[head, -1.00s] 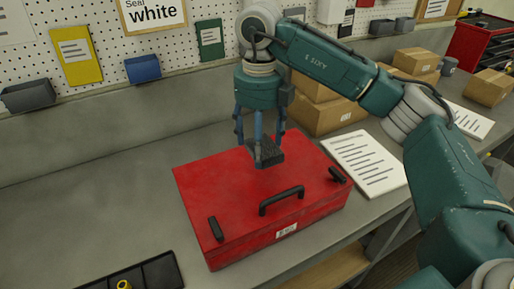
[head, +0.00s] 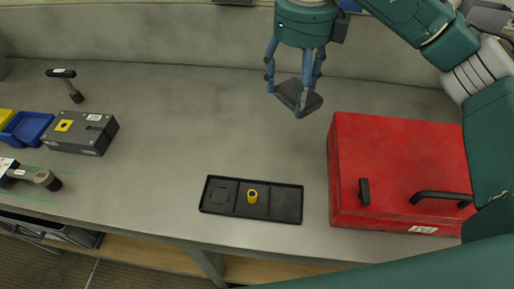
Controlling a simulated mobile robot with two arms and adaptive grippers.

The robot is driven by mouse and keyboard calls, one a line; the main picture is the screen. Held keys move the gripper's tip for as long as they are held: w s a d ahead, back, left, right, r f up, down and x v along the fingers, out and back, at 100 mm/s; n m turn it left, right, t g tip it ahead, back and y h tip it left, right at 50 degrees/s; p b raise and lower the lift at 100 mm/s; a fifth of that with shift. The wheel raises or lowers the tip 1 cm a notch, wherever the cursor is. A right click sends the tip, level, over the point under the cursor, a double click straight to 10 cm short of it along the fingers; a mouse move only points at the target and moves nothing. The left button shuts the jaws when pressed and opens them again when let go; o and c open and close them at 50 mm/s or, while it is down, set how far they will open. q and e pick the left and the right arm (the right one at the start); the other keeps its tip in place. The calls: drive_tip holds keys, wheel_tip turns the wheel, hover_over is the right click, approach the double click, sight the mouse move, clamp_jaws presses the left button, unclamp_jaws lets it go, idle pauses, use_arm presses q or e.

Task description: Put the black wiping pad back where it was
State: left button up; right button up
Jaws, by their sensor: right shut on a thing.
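The black wiping pad (head: 298,97) is a dark wedge-like block in the fingers of my right gripper (head: 297,88). That gripper is shut on it and holds it above the bench, to the left of the red toolbox (head: 390,145) and behind the black tray (head: 280,217). The black tray lies flat near the bench's front edge. A yellow ring-like piece (head: 252,196) stands in its middle compartment; the left compartment shows a faint square outline and the right one is empty. My left gripper is not in view.
A grey block with a yellow patch (head: 80,135), a blue bin (head: 26,130), a black-handled tool (head: 68,84) and another tool (head: 32,178) are at the left. The bench between these and the tray is clear. The toolbox is closed, with black handles on top.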

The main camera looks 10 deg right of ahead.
drive_tip(key=shift+a+f, duration=0.1)
drive_tip(key=shift+a, duration=0.3)
wheel_tip(320, 180, down, 14)
drive_tip(key=p, duration=0.4)
drive_tip(key=shift+a+f, duration=0.1)
drive_tip(key=shift+f, duration=0.1)
drive_tip(key=shift+f+p, duration=0.3)
drive_tip(key=shift+f, duration=0.35)
wheel_tip(320, 180, down, 4)
drive_tip(key=shift+r+p, duration=0.25)
drive_tip(key=shift+p, duration=0.35)
drive_tip(key=shift+f, duration=0.25)
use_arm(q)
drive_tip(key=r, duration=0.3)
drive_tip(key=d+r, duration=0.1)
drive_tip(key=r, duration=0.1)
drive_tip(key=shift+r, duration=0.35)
